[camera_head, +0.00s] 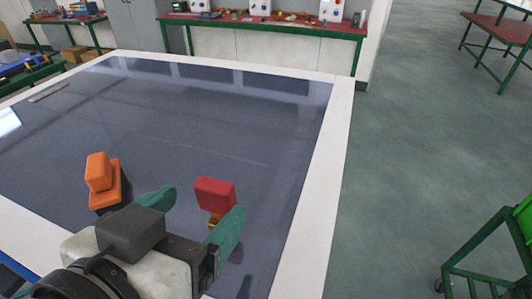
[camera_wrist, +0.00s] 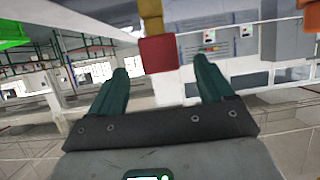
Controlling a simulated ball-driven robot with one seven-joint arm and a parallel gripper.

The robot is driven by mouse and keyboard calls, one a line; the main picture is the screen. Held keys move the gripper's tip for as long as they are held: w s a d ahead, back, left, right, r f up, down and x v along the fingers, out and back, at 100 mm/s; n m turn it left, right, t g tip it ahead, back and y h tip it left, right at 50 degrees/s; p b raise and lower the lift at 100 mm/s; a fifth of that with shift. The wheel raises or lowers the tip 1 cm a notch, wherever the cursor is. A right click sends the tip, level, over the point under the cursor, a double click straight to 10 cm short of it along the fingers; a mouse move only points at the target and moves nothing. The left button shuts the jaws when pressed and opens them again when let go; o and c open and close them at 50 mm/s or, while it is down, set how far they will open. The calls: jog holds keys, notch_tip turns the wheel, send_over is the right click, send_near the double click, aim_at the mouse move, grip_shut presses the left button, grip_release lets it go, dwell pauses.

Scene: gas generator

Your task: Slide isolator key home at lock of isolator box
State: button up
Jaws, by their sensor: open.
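A red block with a brass-coloured part below it, seemingly the isolator key (camera_head: 215,192), is near the front of the dark glossy table in the head view. In the wrist view the red block (camera_wrist: 160,54) lies ahead between the two fingertips, with its yellow-brown part (camera_wrist: 151,14) at the top edge. My gripper (camera_head: 203,201) has teal fingers spread wide and empty; its fingers (camera_wrist: 160,66) show on both sides of the red block, and contact cannot be told. No isolator box or lock can be made out for certain.
An orange two-part object (camera_head: 103,182) is on the table left of my gripper. The dark table top (camera_head: 200,115) has a pale border and is mostly clear. A red-topped bench (camera_head: 270,27) with boxes stands at the back. Grey floor is open on the right; a green frame (camera_head: 490,250) stands lower right.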

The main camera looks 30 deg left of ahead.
aim_at(222, 189)
jog(key=shift+f+p+x, duration=0.15)
jog(key=shift+p+x, duration=0.3)
jog(key=shift+x, duration=1.4)
jog(key=shift+f+p+x, duration=0.2)
jog(key=shift+p+x, duration=0.25)
jog(key=shift+x, duration=1.35)
jog(key=shift+s, duration=0.1)
jog(key=c, duration=1.1)
jog(key=shift+r, duration=0.15)
